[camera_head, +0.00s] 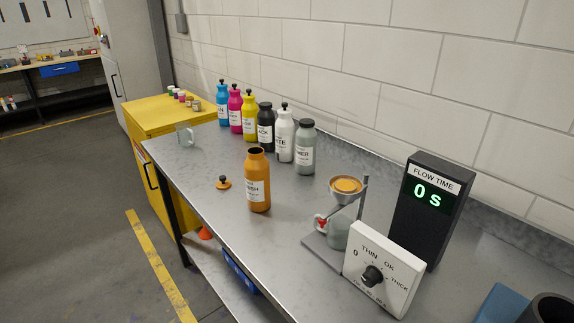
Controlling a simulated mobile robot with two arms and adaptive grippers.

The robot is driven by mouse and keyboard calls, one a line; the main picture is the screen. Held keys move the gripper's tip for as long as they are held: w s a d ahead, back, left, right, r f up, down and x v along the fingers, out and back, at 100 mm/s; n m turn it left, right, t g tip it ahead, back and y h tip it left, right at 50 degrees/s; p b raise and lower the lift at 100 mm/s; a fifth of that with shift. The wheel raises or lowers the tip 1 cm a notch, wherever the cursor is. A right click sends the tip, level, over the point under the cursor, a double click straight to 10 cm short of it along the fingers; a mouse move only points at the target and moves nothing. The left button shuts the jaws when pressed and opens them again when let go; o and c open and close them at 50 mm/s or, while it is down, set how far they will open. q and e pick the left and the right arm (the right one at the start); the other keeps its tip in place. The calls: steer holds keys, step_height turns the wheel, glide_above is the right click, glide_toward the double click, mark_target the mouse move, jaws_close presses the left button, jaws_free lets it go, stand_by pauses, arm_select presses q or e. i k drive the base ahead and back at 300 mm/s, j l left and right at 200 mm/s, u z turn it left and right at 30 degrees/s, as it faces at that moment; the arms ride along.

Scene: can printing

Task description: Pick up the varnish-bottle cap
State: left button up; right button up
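The varnish-bottle cap (223,184) is a small orange disc with a dark knob on top. It rests on the grey metal table (205,200), near its front-left edge. The orange varnish bottle (257,182) stands upright and open just to the right of the cap, apart from it. Its white label is partly readable. Neither of my grippers shows in the head view.
Several capped bottles (265,127) line the wall behind. A clear cup (186,136) stands at the far left. A funnel stand (345,190), a dial box (381,272) and a flow-time display (428,208) stand on the right. Table space around the cap is clear.

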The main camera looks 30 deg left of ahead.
mark_target(224, 184)
steer(key=j+u, duration=0.15)
steer(key=u, duration=1.1)
steer(key=z, duration=0.45)
steer(key=i+j+z, duration=0.1)
steer(key=j+z, duration=0.6)
steer(key=z, duration=0.2)
steer(key=j+z, duration=0.45)
steer(key=k+j+z, duration=0.1)
steer(key=j+z, duration=0.3)
steer(key=l, duration=0.1)
